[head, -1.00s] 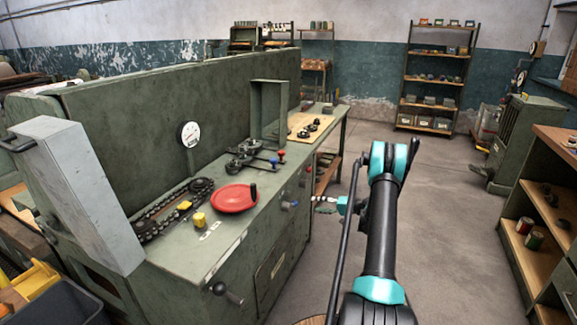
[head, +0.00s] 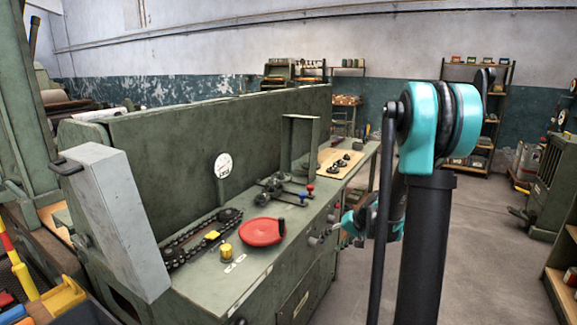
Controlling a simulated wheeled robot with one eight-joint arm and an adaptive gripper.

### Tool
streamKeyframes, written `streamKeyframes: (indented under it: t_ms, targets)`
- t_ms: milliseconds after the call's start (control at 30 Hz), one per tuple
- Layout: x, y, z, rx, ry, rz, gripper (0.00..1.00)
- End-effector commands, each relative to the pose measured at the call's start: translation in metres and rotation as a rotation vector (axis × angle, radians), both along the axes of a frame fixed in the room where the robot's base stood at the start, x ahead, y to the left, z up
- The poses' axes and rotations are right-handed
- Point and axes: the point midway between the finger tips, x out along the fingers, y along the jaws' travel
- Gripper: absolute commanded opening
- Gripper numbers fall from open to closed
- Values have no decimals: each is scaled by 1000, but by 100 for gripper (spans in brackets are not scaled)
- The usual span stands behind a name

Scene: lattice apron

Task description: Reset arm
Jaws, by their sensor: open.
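My arm rises at the right of the head view, with a black upright link and a large teal elbow joint. Behind it the forearm reaches left and ends in my gripper (head: 322,238), small and partly lost against the green machine (head: 285,270). The gripper is open beside the machine's front face, near its knobs; I cannot tell whether it touches. I see nothing held in it.
The machine top carries a red handwheel (head: 262,232), a chain (head: 205,238), a yellow knob (head: 226,251) and a grey box (head: 120,220) at left. A wooden board (head: 342,162) lies farther back. Shelves (head: 486,130) stand behind. The floor (head: 480,255) at right is clear.

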Motion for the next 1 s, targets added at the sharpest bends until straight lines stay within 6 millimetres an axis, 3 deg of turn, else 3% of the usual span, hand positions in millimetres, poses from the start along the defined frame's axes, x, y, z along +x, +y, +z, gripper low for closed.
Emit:
streamKeyframes:
  t_ms: [33,300,600,800,1000]
  targets:
    - [-20,4,5,-33,4,6,52]
    - [-112,4,14,-224,16,28,52]
    - [-214,-11,4,-432,5,53,52]
    - [-259,-24,-8,-537,-8,67,52]
    - [-274,-30,-13,-576,-15,70,52]
